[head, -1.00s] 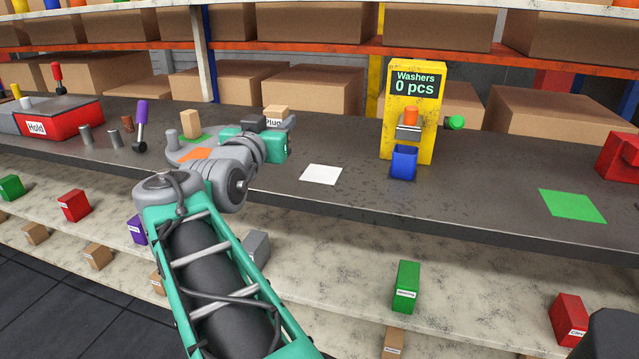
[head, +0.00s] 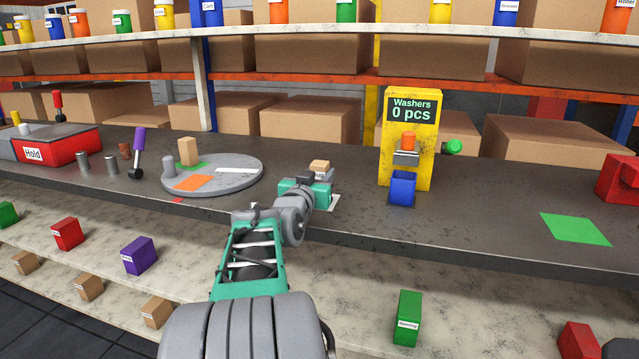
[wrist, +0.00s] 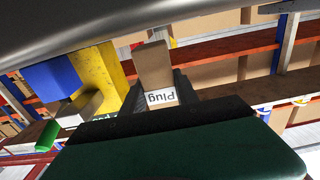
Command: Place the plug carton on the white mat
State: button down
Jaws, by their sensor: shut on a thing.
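The plug carton (head: 319,166) is a small tan box. In the wrist view the carton (wrist: 155,72) shows its white "Plug" label, between the dark fingers of my gripper (wrist: 184,88). In the head view my gripper (head: 322,176) is shut on it, at or above the white mat (head: 334,202). Only the mat's right edge shows; my gripper and arm hide the rest. I cannot tell whether the carton touches the mat.
A round grey turntable (head: 245,186) with a tan block (head: 187,151) stands left of my arm. The yellow washer dispenser (head: 410,135) with a blue bin (head: 402,188) is close on the right. A green mat (head: 575,229) lies further right, with clear bench between.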

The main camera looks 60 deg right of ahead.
jog(key=shift+a+f, duration=0.1)
jog(key=shift+f, duration=0.5)
jog(key=shift+f, duration=0.1)
jog(key=shift+f, duration=0.1)
jog(key=c, duration=0.9)
grip_release()
jog(key=shift+a+r, duration=0.15)
jog(key=shift+r, duration=0.15)
jog(key=a, duration=0.4)
jog(key=s+a, duration=0.1)
jog(key=a, duration=0.6)
jog(key=shift+s+a+f, duration=0.1)
jog(key=shift+s+a, duration=0.2)
jog(key=shift+s, duration=0.1)
